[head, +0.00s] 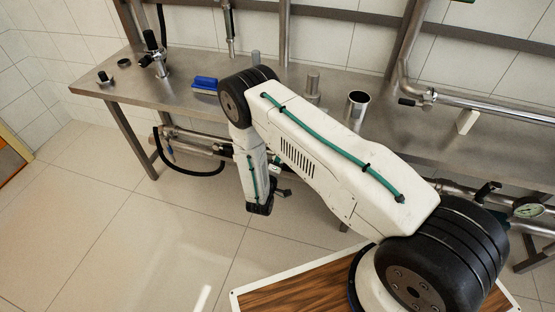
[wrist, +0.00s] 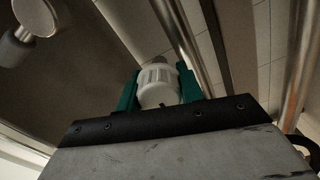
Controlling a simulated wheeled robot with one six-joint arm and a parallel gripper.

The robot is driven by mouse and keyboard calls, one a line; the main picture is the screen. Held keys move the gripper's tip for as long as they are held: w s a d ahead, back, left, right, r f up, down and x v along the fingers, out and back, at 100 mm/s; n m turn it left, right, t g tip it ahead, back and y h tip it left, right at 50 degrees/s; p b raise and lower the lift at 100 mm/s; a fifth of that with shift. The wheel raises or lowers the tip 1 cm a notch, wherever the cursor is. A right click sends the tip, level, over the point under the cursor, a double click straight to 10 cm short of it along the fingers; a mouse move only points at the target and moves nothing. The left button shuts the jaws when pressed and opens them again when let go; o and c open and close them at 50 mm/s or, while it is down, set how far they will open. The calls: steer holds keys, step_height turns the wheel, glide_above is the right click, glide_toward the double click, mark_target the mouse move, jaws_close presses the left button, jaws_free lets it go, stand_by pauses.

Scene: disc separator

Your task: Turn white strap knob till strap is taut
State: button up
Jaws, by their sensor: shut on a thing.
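The white ribbed knob (wrist: 158,84) sits between the green fingers of my gripper (wrist: 158,72) in the wrist view. One finger is on each side of it, and the gripper is shut on it. A paler collar continues beyond the knob towards a metal part. I cannot make out the strap in either view. In the head view my arm reaches down in front of the bench, and the knob cannot be made out there.
A steel bench (head: 190,115) runs along the tiled wall. It carries a blue brush (head: 205,83), a metal cup (head: 356,105) and small fittings. Pipes and a black hose (head: 190,172) lie below it. A metal pipe (wrist: 182,40) passes close to the knob. The floor at left is clear.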

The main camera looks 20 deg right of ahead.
steer(key=m, duration=0.6)
steer(key=shift+s, duration=0.1)
steer(key=m, duration=0.5)
steer(key=shift+m, duration=0.3)
stand_by(0.3)
steer(key=o, duration=1)
